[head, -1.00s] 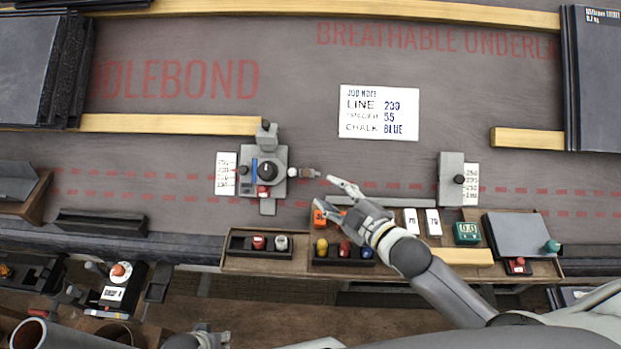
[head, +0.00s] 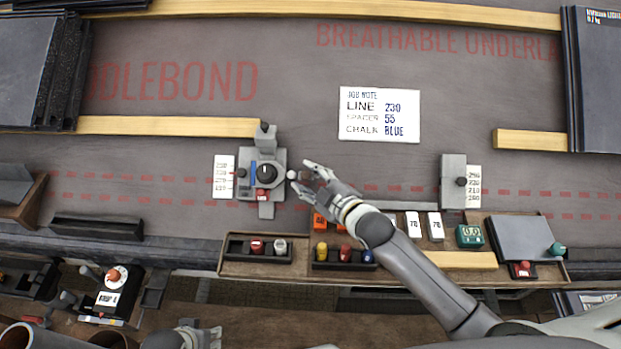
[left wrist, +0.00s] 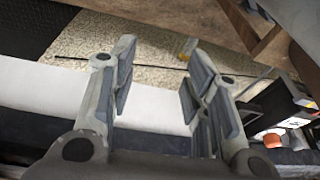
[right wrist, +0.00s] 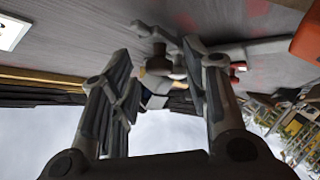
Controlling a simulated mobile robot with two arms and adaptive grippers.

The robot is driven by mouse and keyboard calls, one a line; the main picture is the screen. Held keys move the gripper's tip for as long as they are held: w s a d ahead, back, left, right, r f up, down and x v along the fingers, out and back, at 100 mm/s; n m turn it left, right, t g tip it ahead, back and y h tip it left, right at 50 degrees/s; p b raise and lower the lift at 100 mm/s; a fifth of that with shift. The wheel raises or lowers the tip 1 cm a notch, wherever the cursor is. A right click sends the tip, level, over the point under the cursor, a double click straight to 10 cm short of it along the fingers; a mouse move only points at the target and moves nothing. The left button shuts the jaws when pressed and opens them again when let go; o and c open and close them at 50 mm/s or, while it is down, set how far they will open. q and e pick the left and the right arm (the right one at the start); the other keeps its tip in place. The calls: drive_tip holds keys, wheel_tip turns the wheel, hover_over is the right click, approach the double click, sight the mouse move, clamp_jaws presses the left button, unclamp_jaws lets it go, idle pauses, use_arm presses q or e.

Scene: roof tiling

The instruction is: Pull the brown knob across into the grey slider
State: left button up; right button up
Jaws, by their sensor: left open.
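The brown knob (right wrist: 158,62) shows between the fingers of my right gripper (right wrist: 158,52) in the right wrist view, with a gap on both sides. In the head view the right gripper (head: 301,176) is just right of the dial unit, and its fingers mostly hide the knob. The right gripper is open. The grey slider (head: 452,170) stands further right, beside a number card, with a dark knob on it. My left gripper (left wrist: 158,80) is open and empty in the left wrist view, away from these things. Only part of the left arm shows low in the head view.
The grey dial unit (head: 248,178) stands left of the right gripper. A wooden tray (head: 225,268) with coloured pieces lies in front, under my right arm. A job note (head: 380,114) lies behind. The underlay between the dial unit and slider is largely clear.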

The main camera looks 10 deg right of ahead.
clamp_jaws()
drive_tip(key=shift+d, duration=0.1)
drive_tip(key=shift+s+d, duration=0.1)
drive_tip(key=shift+d, duration=0.15)
drive_tip(key=s+d+p, duration=0.1)
drive_tip(key=d, duration=0.2)
drive_tip(key=s+d+p, duration=0.1)
drive_tip(key=d, duration=0.3)
drive_tip(key=d+p, duration=0.1)
drive_tip(key=d, duration=0.2)
drive_tip(key=shift+s+d+p, duration=0.3)
drive_tip(key=shift+s, duration=0.1)
use_arm(q)
drive_tip(key=s+a+f+g, duration=0.1)
drive_tip(key=s+f, duration=0.6)
drive_tip(key=f, duration=0.6)
drive_tip(key=shift+s+a+f+p, duration=0.15)
drive_tip(key=shift+s+f+p, duration=0.05)
drive_tip(key=shift+f+p, duration=0.25)
use_arm(e)
drive_tip(key=s+d, duration=0.1)
drive_tip(key=d, duration=0.2)
drive_tip(key=s+d, duration=0.1)
drive_tip(key=d, duration=0.3)
drive_tip(key=s+d, duration=0.1)
drive_tip(key=d, duration=0.3)
drive_tip(key=shift+o, duration=0.2)
unclamp_jaws()
